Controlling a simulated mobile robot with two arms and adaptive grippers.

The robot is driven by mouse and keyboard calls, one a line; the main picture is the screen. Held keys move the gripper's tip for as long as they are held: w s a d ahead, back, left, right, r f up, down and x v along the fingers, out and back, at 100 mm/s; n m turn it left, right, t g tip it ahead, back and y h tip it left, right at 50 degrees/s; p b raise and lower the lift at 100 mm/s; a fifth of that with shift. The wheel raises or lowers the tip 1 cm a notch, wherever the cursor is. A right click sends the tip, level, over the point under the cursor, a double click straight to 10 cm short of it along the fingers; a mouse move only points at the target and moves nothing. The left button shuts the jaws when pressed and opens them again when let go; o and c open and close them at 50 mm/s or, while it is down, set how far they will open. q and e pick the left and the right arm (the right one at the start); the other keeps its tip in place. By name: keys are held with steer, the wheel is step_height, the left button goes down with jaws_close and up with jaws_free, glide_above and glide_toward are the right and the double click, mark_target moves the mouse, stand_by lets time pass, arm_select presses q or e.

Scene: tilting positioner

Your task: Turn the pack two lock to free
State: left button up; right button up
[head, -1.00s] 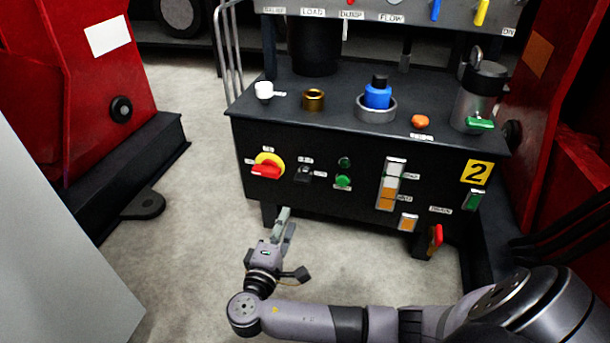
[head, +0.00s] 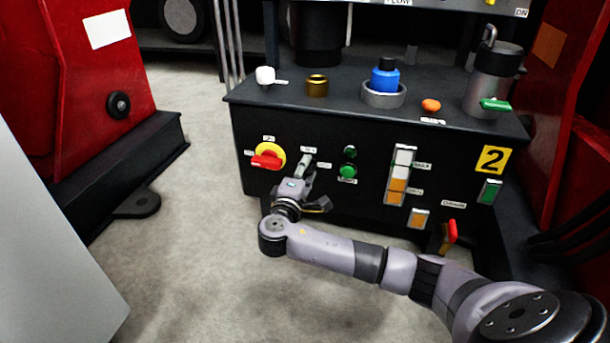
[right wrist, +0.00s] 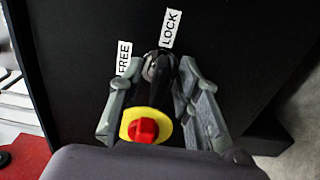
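The pack two lock is a small dark knob (right wrist: 160,68) on the black front panel, with a FREE label (right wrist: 124,58) and a LOCK label (right wrist: 171,28) beside it in the right wrist view. Its handle lies roughly in line with the LOCK label. My right gripper (right wrist: 156,75) is open, with one finger on each side of the knob. The left finger looks apart from it; I cannot tell whether the right finger touches. In the head view the right gripper (head: 304,172) covers most of the knob. My left gripper is not in view.
A red rotary switch on a yellow disc (head: 268,156) is close left of the gripper. Green buttons (head: 348,171) are close right. White and orange lamps (head: 398,176) and a red lever (head: 451,231) are farther right. Cups and fittings stand on the ledge above. Floor below is clear.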

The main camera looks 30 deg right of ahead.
steer(key=shift+c, duration=0.2)
jaws_close()
stand_by(0.4)
